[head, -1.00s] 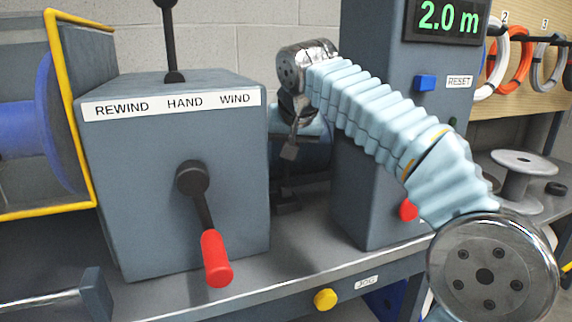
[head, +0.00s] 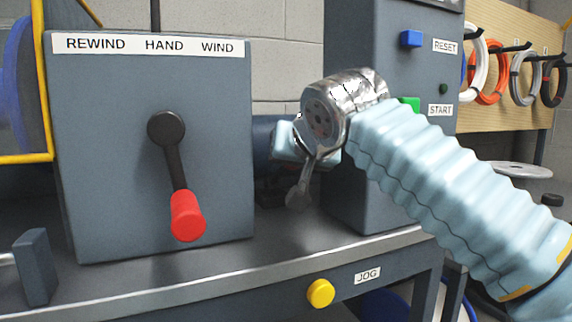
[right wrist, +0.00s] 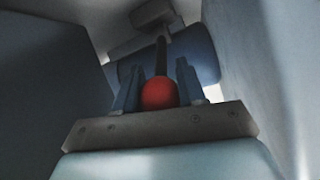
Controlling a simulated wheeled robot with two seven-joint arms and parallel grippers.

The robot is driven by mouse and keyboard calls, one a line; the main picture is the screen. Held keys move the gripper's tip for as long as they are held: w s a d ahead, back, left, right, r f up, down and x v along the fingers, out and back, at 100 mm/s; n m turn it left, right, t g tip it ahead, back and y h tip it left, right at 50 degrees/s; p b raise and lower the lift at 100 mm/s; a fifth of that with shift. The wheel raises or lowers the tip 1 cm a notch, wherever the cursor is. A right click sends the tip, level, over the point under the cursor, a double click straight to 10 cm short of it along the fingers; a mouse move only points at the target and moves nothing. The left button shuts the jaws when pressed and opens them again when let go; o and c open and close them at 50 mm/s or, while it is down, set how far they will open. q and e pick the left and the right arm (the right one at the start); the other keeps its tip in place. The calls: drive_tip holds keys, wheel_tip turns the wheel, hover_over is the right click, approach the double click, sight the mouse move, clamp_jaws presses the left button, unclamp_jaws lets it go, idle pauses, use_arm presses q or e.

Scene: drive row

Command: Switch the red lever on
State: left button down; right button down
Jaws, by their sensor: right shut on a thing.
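A lever with a red grip (head: 187,215) hangs down and slightly right from its black pivot on the front of the left grey box. My right arm reaches into the gap between that box and the grey cabinet, away from this lever. In the right wrist view, my right gripper (right wrist: 158,82) has its two fingers on either side of a red round knob (right wrist: 158,95) on a dark stem, and it is shut on it. In the head view the knob is hidden and the fingertips are hard to make out. My left gripper is out of view.
The left grey box (head: 100,170) carries a REWIND, HAND, WIND label (head: 148,45). The grey cabinet (head: 355,190) bears a blue RESET button (head: 411,38) and a green START button (head: 409,104). A yellow JOG button (head: 320,293) is on the bench front. Wire coils hang at right.

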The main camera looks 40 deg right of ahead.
drive_tip(key=shift+s+f, duration=0.25)
drive_tip(key=shift+f, duration=0.15)
idle(0.3)
drive_tip(key=c, duration=0.7)
unclamp_jaws()
drive_tip(key=shift+r, duration=0.1)
drive_tip(key=shift+p+v, duration=1.3)
drive_tip(key=shift+v, duration=5.55)
